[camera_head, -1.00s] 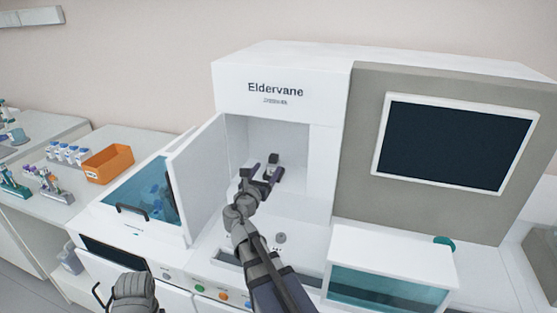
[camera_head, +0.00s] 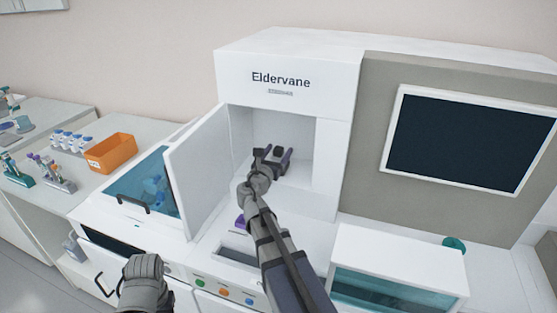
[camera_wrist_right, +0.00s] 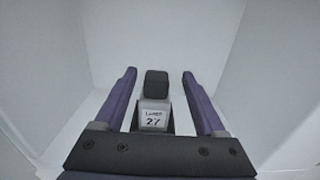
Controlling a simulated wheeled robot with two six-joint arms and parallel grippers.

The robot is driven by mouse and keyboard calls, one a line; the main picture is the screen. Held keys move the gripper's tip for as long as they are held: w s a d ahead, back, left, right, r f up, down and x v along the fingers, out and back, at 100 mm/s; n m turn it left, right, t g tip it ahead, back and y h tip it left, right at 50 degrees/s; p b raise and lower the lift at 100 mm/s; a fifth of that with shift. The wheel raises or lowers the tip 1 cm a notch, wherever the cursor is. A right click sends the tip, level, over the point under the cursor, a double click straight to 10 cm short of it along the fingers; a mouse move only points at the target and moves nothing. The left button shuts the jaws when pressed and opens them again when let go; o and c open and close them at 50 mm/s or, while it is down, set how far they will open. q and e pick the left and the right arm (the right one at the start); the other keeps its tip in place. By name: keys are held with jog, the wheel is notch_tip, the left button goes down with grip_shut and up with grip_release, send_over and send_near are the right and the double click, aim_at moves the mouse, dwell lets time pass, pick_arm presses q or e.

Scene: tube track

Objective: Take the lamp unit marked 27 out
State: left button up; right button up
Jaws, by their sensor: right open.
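The lamp unit marked 27 (camera_wrist_right: 153,118) stands in the white compartment of the Eldervane machine. It is a pale block with a dark top, and its label faces the right wrist camera. In the head view only its dark top (camera_head: 278,151) shows clearly. My right gripper (camera_head: 273,153) is inside the compartment, open. In the right wrist view its two purple fingers (camera_wrist_right: 160,72) stand on either side of the lamp unit, with a gap on both sides. My left arm shows at the bottom left of the head view, but its fingertips do not show.
The compartment's white door (camera_head: 198,168) stands open on the left, close to my right arm. White compartment walls (camera_wrist_right: 165,40) surround the gripper. An orange bin (camera_head: 111,152) and tube racks stand on the left bench. A clear-fronted box (camera_head: 395,275) is at the lower right.

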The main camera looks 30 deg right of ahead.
aim_at(280, 147)
jog(key=x, duration=0.4)
jog(key=shift+w+a+f, duration=0.15)
jog(key=shift+w+f, duration=0.05)
jog(key=shift+f, duration=0.05)
jog(key=shift+w+d, duration=0.2)
jog(key=shift+d, duration=0.15)
jog(key=shift+c, duration=0.2)
grip_shut()
